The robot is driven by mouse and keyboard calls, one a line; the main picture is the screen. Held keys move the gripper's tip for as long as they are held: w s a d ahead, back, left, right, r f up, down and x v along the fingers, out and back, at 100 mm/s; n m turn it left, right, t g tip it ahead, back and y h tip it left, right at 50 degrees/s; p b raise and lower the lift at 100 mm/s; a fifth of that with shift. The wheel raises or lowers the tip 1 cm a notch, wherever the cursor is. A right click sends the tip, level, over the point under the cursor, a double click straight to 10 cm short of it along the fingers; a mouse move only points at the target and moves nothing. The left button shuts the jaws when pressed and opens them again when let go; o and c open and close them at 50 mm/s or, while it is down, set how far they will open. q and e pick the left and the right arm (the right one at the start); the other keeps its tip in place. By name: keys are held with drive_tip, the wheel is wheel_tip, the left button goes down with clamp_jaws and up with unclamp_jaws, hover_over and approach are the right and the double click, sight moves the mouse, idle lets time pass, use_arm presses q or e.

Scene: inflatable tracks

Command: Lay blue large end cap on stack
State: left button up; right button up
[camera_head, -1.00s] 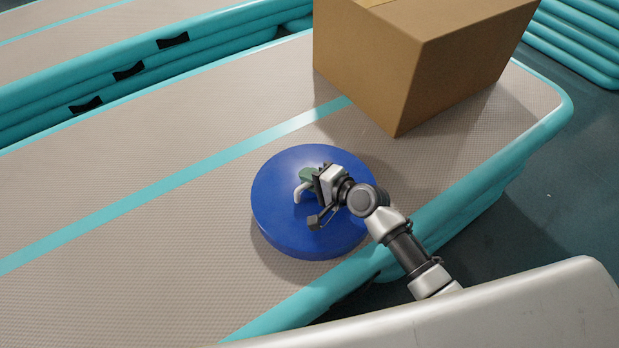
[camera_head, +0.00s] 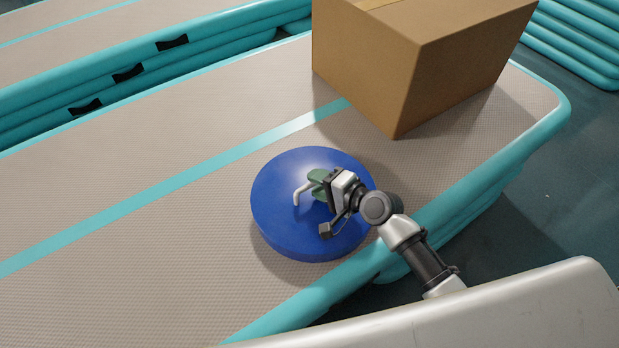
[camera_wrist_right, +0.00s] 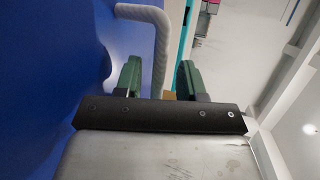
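The blue large end cap (camera_head: 275,215) is a thick round disc with a pale curved handle (camera_head: 299,194). It lies flat on the grey top of the teal-edged track stack (camera_head: 180,210), close to the near edge. My right gripper (camera_head: 315,186) is above the disc, just right of the handle. In the right wrist view the gripper's green fingers (camera_wrist_right: 158,80) stand apart, with the handle (camera_wrist_right: 158,45) passing between them and a gap beside it. The blue disc (camera_wrist_right: 50,80) fills the left of that view. My left gripper is not in view.
A large cardboard box (camera_head: 410,60) stands on the same stack behind the disc. Another track stack (camera_head: 130,75) with black straps lies at the back left, and more teal tracks (camera_head: 580,40) are at the far right. The stack's left part is clear.

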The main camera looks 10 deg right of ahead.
drive_tip(key=v, duration=0.8)
drive_tip(key=shift+s+d+r, duration=0.15)
drive_tip(key=shift+s+d, duration=0.05)
drive_tip(key=shift+s, duration=0.05)
